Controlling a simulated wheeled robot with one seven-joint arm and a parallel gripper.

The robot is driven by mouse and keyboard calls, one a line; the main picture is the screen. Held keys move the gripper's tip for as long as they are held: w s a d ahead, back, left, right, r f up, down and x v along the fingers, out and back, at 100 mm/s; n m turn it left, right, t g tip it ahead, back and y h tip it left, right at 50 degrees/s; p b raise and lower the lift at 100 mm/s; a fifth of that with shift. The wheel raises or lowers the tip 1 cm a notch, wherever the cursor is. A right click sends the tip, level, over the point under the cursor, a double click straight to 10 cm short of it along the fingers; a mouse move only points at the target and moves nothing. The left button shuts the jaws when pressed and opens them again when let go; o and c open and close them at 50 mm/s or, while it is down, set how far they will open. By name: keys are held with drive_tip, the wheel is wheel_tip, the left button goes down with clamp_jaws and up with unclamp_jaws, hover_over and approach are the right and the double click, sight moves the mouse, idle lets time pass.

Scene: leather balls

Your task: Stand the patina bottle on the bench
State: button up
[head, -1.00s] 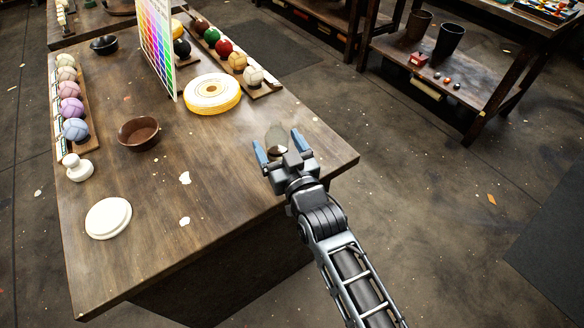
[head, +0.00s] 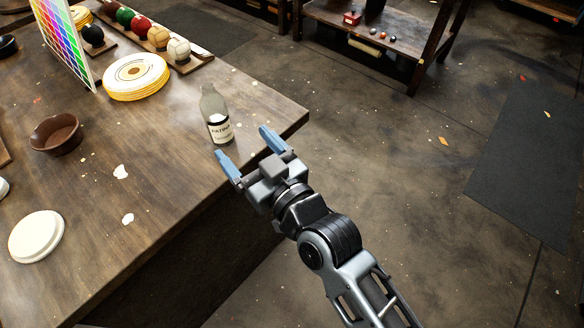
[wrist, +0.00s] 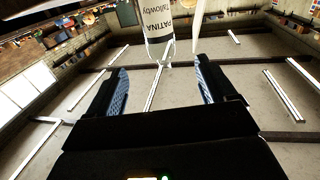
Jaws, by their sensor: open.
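The patina bottle (head: 217,118) is pale glass with a white label. In the head view it stands upright on the dark wooden bench (head: 150,190), near the bench's right-hand edge. My gripper (head: 243,143) is open, its blue-lined fingers pointing towards the bottle from the near side. The fingertips look apart from the bottle, with nothing between them. In the wrist view the bottle (wrist: 158,22) shows upside down at the top, beyond my open gripper (wrist: 161,68); its base is cut off there.
A yellow-and-white round stack (head: 136,76), a brown bowl (head: 56,134), a white disc (head: 36,236) and a rack of leather balls (head: 158,37) sit on the bench. A colour chart (head: 66,40) stands at the back.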

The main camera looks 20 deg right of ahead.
drive_tip(key=s+d+f+m+h, duration=0.2)
drive_tip(key=s+d, duration=0.4)
drive_tip(key=s, duration=0.3)
drive_tip(key=s+d+f+m+h, duration=0.25)
drive_tip(key=s+d, duration=0.35)
drive_tip(key=s, duration=0.4)
drive_tip(key=s+d+r+g+h, duration=0.1)
drive_tip(key=s+d+r, duration=0.2)
drive_tip(key=s, duration=0.5)
drive_tip(key=s+d+r+h, duration=0.1)
drive_tip(key=s+d+r, duration=0.3)
drive_tip(key=s, duration=0.5)
drive_tip(key=shift+d+g, duration=0.3)
drive_tip(key=shift+g, duration=0.1)
drive_tip(key=shift+h, duration=0.25)
